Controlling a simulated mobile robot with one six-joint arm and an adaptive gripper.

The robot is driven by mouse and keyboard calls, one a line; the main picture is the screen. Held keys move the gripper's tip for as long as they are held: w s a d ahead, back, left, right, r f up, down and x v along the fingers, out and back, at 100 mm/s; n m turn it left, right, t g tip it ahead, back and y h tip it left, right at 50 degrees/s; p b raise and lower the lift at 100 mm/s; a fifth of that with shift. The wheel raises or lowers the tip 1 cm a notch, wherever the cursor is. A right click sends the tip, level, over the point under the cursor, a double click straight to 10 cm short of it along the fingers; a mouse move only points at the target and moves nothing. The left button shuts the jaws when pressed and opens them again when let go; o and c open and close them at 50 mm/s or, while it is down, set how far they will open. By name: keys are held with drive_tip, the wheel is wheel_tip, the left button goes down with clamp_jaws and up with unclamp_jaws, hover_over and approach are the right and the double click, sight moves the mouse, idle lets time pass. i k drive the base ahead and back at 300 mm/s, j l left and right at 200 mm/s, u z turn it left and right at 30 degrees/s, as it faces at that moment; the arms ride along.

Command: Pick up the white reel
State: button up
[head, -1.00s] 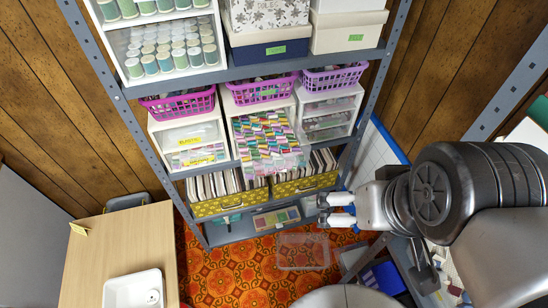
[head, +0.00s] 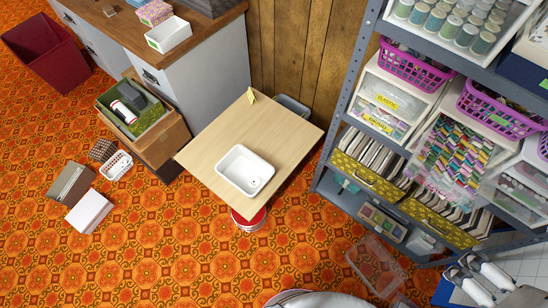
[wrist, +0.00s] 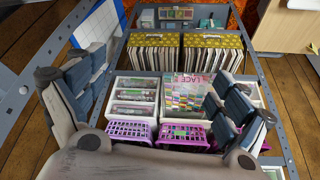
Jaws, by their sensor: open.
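A small white round thing with a dark centre, which looks like the white reel (head: 254,184), lies in the lower right part of a white tray (head: 228,166). The tray sits on a pale wooden table (head: 207,145). My gripper (head: 462,272) is at the lower right of the head view, in front of the shelf unit and well away from the tray. In the wrist view my gripper (wrist: 152,100) is open with nothing between its fingers, facing the shelves. The reel cannot be made out in the wrist view.
The metal shelf unit (head: 346,100) holds purple baskets (head: 415,65), drawers and thread spools (head: 450,25). A clear plastic bin (head: 375,265) is on the floor by it. A red and white tin (head: 250,220) stands under the table edge.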

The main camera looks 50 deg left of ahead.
sight(253, 182)
drive_tip(key=u, duration=3)
drive_tip(key=i+l+u, duration=0.1)
drive_tip(key=u, duration=1.15)
drive_tip(key=l+u, duration=0.2)
drive_tip(key=u, duration=0.45)
drive_tip(key=l+u, duration=0.1)
drive_tip(key=u, duration=0.5)
drive_tip(key=l+u, duration=0.1)
drive_tip(key=u, duration=0.55)
drive_tip(key=l+u, duration=0.1)
drive_tip(key=u, duration=1.15)
drive_tip(key=k+l+z, duration=0.1)
drive_tip(key=z, duration=0.15)
drive_tip(key=k+l+z, duration=0.15)
drive_tip(key=z, duration=0.65)
drive_tip(key=k+l+z, duration=0.15)
drive_tip(key=z, duration=0.8)
drive_tip(key=l+z, duration=0.2)
drive_tip(key=z, duration=0.25)
drive_tip(key=k+l+z, duration=0.1)
drive_tip(key=z, duration=0.4)
drive_tip(key=l+z, duration=0.1)
drive_tip(key=z, duration=0.4)
